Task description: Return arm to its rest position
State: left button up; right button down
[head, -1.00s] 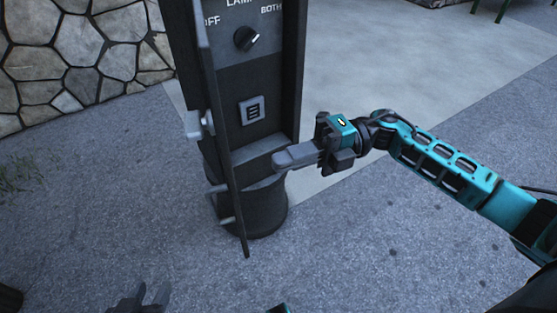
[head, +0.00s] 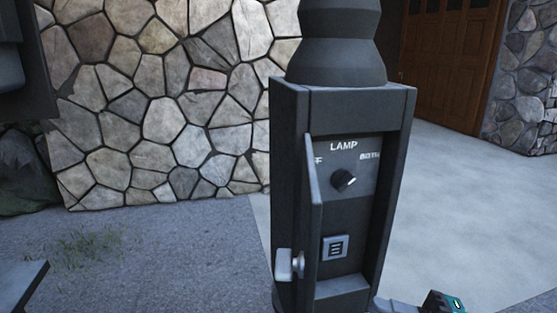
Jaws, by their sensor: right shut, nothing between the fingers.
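My right gripper (head: 398,306) shows only in part at the bottom edge, right of the dark lamp post (head: 289,190). Its pale fingers are together with nothing between them. The rest of the right arm is out of the frame. The post's box has its narrow door (head: 314,215) swung open to the left. Inside are a panel marked LAMP with a round knob (head: 343,180) pointing to the upper right, and a small square switch plate (head: 335,247). My left gripper is not in view.
A stone wall (head: 165,105) stands behind on the left. A pale paved drive (head: 460,200) leads to a brown wooden door (head: 447,60). A dark object (head: 18,285) juts in at the lower left. Grey ground lies open left of the post.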

notch_tip(320, 180, down, 7)
jog(key=w+a+m+t+h, duration=0.2)
jog(key=m+t+h, duration=0.85)
jog(key=m, duration=0.75)
jog(key=s+a+f+m+g+h, duration=0.2)
jog(key=s+f+m+g+h, duration=0.4)
jog(key=s+f+m, duration=0.4)
pick_arm(q)
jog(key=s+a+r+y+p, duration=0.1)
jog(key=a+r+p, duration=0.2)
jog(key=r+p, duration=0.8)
jog(key=p, duration=0.4)
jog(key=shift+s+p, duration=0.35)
pick_arm(e)
jog(key=s+d+r+h, duration=0.1)
jog(key=d+r, duration=0.2)
jog(key=r, duration=0.6)
jog(key=shift+s+d+r, duration=0.15)
jog(key=shift+s+r, duration=0.15)
jog(key=shift+r, duration=0.1)
